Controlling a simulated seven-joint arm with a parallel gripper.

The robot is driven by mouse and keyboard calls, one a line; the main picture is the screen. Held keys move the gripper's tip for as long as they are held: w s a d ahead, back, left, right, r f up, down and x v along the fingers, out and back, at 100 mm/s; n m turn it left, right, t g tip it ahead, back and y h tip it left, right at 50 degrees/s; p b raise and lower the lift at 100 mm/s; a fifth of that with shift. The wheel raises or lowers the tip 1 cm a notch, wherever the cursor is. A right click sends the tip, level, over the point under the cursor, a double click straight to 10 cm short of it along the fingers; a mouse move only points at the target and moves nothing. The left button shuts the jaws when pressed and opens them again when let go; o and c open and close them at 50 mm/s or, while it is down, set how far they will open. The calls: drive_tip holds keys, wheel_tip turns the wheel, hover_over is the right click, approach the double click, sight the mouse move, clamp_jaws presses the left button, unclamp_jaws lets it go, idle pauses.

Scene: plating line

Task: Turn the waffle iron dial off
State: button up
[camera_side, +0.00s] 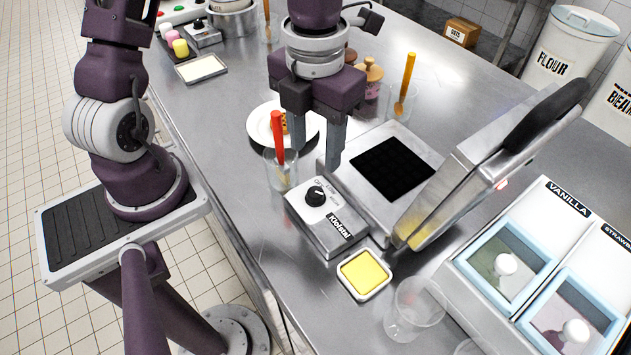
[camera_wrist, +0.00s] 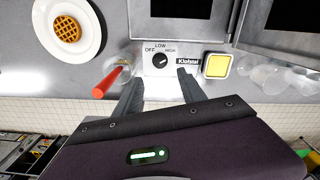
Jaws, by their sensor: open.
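The waffle iron (camera_side: 348,205) stands on the steel counter with its lid (camera_side: 490,150) raised and its black grid plate bare. Its black dial (camera_side: 316,196) sits on the white control panel at the front; it also shows in the wrist view (camera_wrist: 160,60), with OFF, LOW and HIGH printed around it. The dial's pointer seems to face the HIGH side, but it is small. My gripper (camera_side: 317,155) is open and empty above the counter, behind the dial in the side view. In the wrist view its fingers (camera_wrist: 159,80) spread to either side below the dial, apart from it.
A clear cup with a red-handled tool (camera_side: 278,135) stands close left of the panel. A plate (camera_side: 262,127) with a waffle is behind it. A yellow-filled dish (camera_side: 364,274) and an empty glass (camera_side: 412,310) stand in front. Topping bins (camera_side: 545,255) are at right.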

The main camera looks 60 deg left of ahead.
sight(315, 191)
wheel_tip(315, 191, down, 10)
drive_tip(key=shift+r, duration=0.2)
clamp_jaws()
